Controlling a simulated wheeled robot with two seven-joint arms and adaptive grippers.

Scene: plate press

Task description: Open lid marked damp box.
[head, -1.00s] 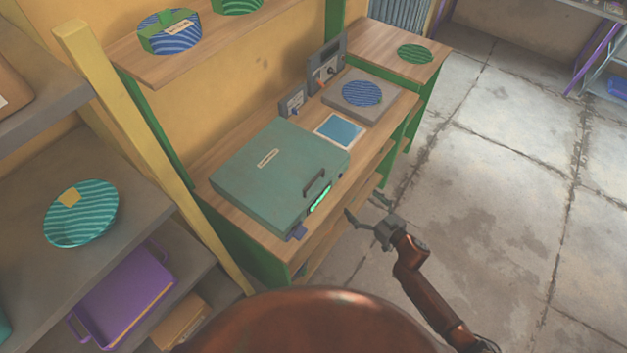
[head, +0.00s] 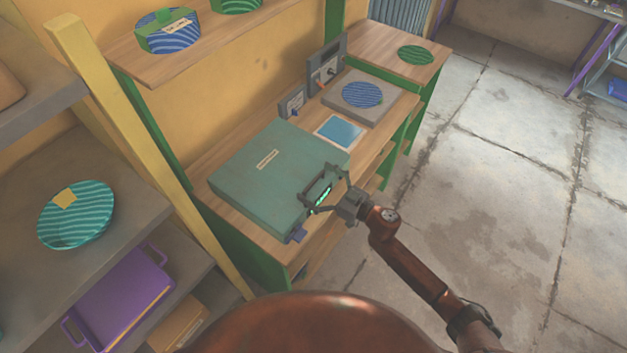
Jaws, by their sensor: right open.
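The teal box (head: 262,180) with a small pale label (head: 267,159) on its lid lies closed on the wooden bench. A dark handle (head: 314,188) sits at its front edge, above a glowing green strip. My right gripper (head: 322,190) is open at the handle, one finger toward the handle's far end and the other near its close end. I cannot tell whether the fingers touch the handle. They partly cover it and the strip. My left gripper is not in view.
On the bench (head: 213,157) behind the box are a blue pad (head: 339,132), a grey plate unit with a blue striped disc (head: 362,94), and upright control panels (head: 326,66). A yellow post (head: 150,150) and grey shelves stand at left. The floor at right is clear.

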